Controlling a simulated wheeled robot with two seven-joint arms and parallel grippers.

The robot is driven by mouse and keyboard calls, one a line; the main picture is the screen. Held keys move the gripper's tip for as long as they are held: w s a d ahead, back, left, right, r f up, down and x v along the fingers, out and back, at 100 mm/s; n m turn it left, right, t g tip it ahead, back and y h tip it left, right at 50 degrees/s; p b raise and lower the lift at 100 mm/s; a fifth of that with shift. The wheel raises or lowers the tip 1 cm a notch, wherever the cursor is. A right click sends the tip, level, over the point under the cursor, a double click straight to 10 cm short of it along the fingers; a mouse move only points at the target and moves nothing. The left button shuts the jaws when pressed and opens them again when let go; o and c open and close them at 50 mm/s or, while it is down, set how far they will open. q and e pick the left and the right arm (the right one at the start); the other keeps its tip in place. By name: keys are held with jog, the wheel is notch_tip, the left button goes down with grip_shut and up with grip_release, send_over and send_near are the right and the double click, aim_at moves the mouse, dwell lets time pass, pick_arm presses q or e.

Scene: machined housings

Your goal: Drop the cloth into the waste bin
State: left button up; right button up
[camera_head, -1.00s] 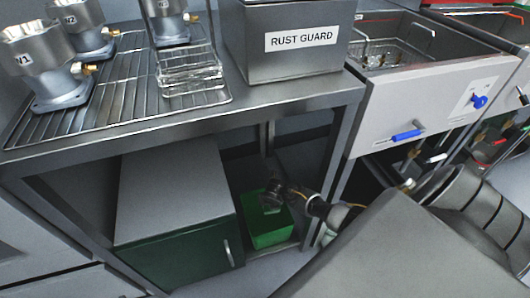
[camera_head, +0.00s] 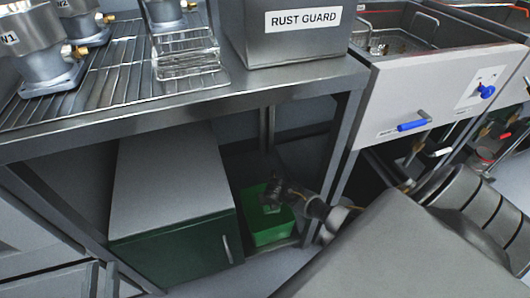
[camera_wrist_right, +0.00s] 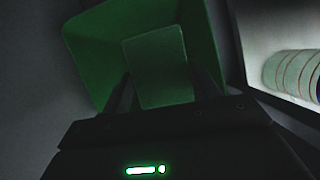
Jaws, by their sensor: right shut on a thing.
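The waste bin (camera_head: 268,233) is a green open box on the floor under the bench, right of a low cabinet. It also shows in the right wrist view (camera_wrist_right: 88,50), with its opening facing the camera. My right gripper (camera_head: 274,198) reaches in from the right, over the bin's mouth. In the right wrist view my right gripper (camera_wrist_right: 162,88) is shut on the cloth (camera_wrist_right: 160,62), a flat, dark greenish rectangle standing out between the fingers, in front of the bin's opening. How deep it hangs is hard to tell. I cannot clearly make out my left gripper.
The cabinet (camera_head: 165,190) with a green door stands close left of the bin. A bench leg (camera_head: 346,135) and the bench top (camera_head: 200,103) enclose the space around my right arm. A grey RUST GUARD box (camera_head: 290,40) and metal housings (camera_head: 38,50) stand on top.

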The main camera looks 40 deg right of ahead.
jog(key=o, duration=1.3)
jog(key=shift+o, duration=0.2)
jog(key=shift+r, duration=0.2)
jog(key=shift+s+a+r+p, duration=0.1)
jog(key=shift+s+r+p, duration=0.05)
jog(key=shift+r+p, duration=0.15)
jog(key=p+v, duration=0.2)
jog(key=v, duration=0.3)
jog(key=shift+r+p, duration=0.2)
jog(key=shift+p, duration=0.2)
pick_arm(q)
jog(key=s+a+f+n+g+y+p, duration=0.1)
jog(key=a+f+g+y, duration=0.3)
jog(key=f, duration=0.4)
jog(key=s+a+f+n+g+y+p, duration=0.1)
jog(key=a+f+n+g+y, duration=0.1)
jog(key=a+f+g+y, duration=0.2)
jog(key=shift+s+a+f+g+y, duration=0.4)
jog(key=shift+a+f+g, duration=0.65)
jog(key=shift+f, duration=0.8)
pick_arm(e)
jog(key=shift+v, duration=2.25)
